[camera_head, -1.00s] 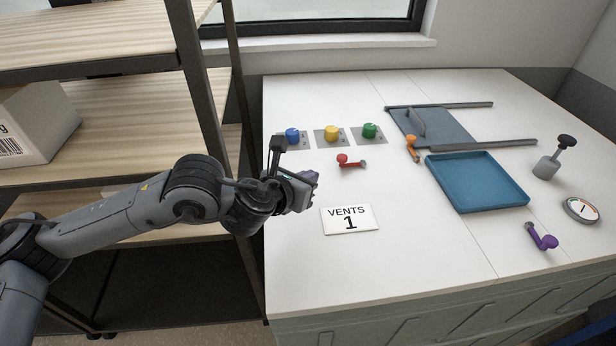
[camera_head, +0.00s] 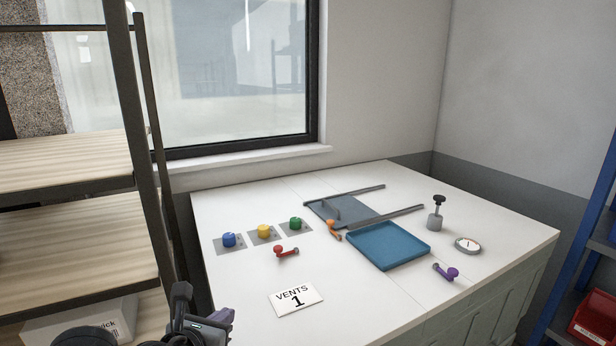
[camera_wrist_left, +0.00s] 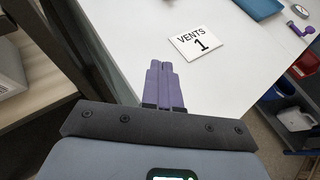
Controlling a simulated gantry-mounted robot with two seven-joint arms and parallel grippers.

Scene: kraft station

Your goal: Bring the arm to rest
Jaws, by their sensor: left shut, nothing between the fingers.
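My left gripper (camera_head: 222,318) is at the bottom edge of the head view, by the left front side of the white table (camera_head: 360,300). In the left wrist view its purple fingers (camera_wrist_left: 165,84) are together with nothing between them. They point toward the table and the VENTS 1 card (camera_wrist_left: 196,43), and appear apart from the card. The card (camera_head: 295,298) lies flat on the table to the right of the gripper in the head view. Most of my left arm is cut off at the bottom. My right gripper is in neither view.
The table holds blue (camera_head: 229,240), yellow (camera_head: 264,232) and green (camera_head: 295,223) knobs, red (camera_head: 286,251), orange (camera_head: 333,230) and purple (camera_head: 446,271) handles, a blue tray (camera_head: 388,262), a gauge (camera_head: 468,245) and a plunger (camera_head: 436,216). A shelf rack (camera_head: 70,240) stands left of the table.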

